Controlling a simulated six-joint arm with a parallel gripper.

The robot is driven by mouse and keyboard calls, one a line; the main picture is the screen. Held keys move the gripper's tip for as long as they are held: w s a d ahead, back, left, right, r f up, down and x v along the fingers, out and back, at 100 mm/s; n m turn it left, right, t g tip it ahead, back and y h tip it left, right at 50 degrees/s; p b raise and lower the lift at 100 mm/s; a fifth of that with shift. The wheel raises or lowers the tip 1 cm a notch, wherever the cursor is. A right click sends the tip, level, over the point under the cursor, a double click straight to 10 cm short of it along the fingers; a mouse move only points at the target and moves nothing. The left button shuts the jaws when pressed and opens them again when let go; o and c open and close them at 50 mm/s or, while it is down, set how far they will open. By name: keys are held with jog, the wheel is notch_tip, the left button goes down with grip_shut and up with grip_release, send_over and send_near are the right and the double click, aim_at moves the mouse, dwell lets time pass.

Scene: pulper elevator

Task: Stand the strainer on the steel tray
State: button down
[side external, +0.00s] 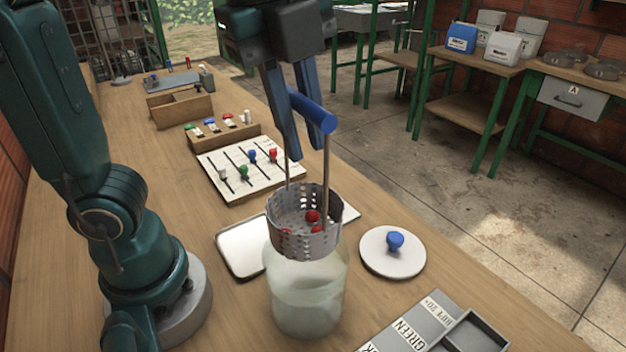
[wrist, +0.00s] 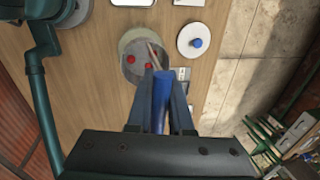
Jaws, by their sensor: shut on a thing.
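The strainer (side external: 292,240) is a perforated metal basket on thin rods with a blue handle (side external: 313,110); several red fruits lie inside. My gripper (side external: 306,150) is shut on the blue handle, and the basket hangs upright below it. The strainer (wrist: 133,68) also shows below my fingers in the wrist view. It overlaps a glass jar (side external: 307,300) of cloudy liquid; its lower edge hides the jar's mouth, so I cannot tell whether it is just above or slightly inside. The steel tray (side external: 240,247) lies flat behind the jar, partly hidden by the strainer, with its visible part empty.
A white round lid (side external: 378,262) with a blue knob lies right of the jar. A labelled grey board (side external: 415,325) is at the front right. A white slotted panel (side external: 230,185) with coloured knobs and wooden boxes (side external: 180,108) stand farther back. The bench's left strip is fairly clear.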

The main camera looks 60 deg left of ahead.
jog(key=s+a+n+y, duration=0.2)
jog(key=a+n, duration=0.7)
jog(key=a, duration=0.6)
notch_tip(320, 180, down, 15)
jog(key=shift+r+g, duration=0.15)
jog(key=shift+g, duration=0.15)
dwell(1.0)
jog(key=shift+s, duration=0.1)
jog(key=c, duration=0.7)
grip_release()
jog(key=shift+c, duration=0.2)
